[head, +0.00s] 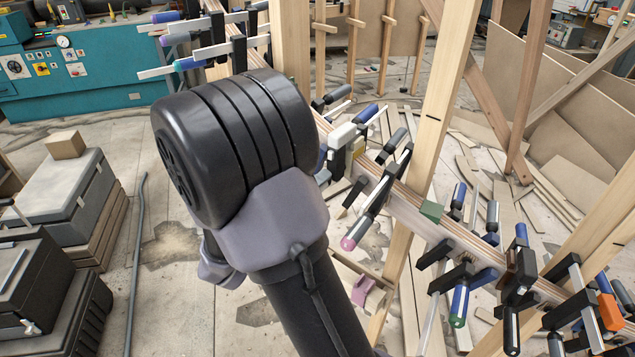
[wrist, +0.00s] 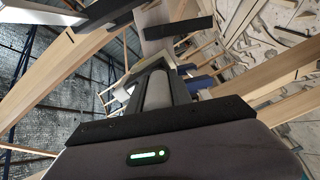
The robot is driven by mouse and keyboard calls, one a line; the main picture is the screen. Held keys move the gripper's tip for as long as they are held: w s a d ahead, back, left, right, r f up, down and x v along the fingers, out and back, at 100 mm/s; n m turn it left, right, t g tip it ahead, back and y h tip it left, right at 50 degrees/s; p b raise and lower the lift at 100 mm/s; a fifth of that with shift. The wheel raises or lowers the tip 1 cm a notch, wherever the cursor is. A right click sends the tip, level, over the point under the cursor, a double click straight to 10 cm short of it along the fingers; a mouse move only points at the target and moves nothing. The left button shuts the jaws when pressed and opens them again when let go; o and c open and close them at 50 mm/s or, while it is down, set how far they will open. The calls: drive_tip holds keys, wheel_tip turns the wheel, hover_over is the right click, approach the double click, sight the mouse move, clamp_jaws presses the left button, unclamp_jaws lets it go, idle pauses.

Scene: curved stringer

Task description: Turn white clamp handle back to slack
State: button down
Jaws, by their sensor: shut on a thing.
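In the wrist view my gripper (wrist: 155,75) points at the stringer with its dark fingers closed around a pale, rounded handle (wrist: 158,92), which looks grey in the shade. I take it as the white clamp handle. In the head view my thick arm joint hides the gripper and the handle. A clamp with a white part (head: 343,135) shows just right of that joint, on the curved wooden stringer (head: 400,205). How far the handle is turned cannot be told.
Several clamps with blue, black, green and pink-tipped handles crowd the stringer to the right, among them a pink-tipped one (head: 350,242). An upright wooden post (head: 440,110) stands close by. Dark cases (head: 45,280) stand at the left, with bare floor between.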

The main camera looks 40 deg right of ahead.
drive_tip(key=n+p, duration=0.1)
drive_tip(key=n, duration=0.3)
drive_tip(key=shift+n+p, duration=0.4)
drive_tip(key=n+p, duration=0.3)
drive_tip(key=n, duration=0.2)
drive_tip(key=n+p, duration=0.4)
drive_tip(key=n, duration=0.1)
drive_tip(key=shift+s+n, duration=0.1)
drive_tip(key=shift+n, duration=0.2)
drive_tip(key=shift+f+n+p, duration=0.15)
drive_tip(key=shift+n+p, duration=1.25)
drive_tip(key=shift+n, duration=0.5)
drive_tip(key=c, duration=1.1)
unclamp_jaws()
drive_tip(key=shift+c, duration=0.2)
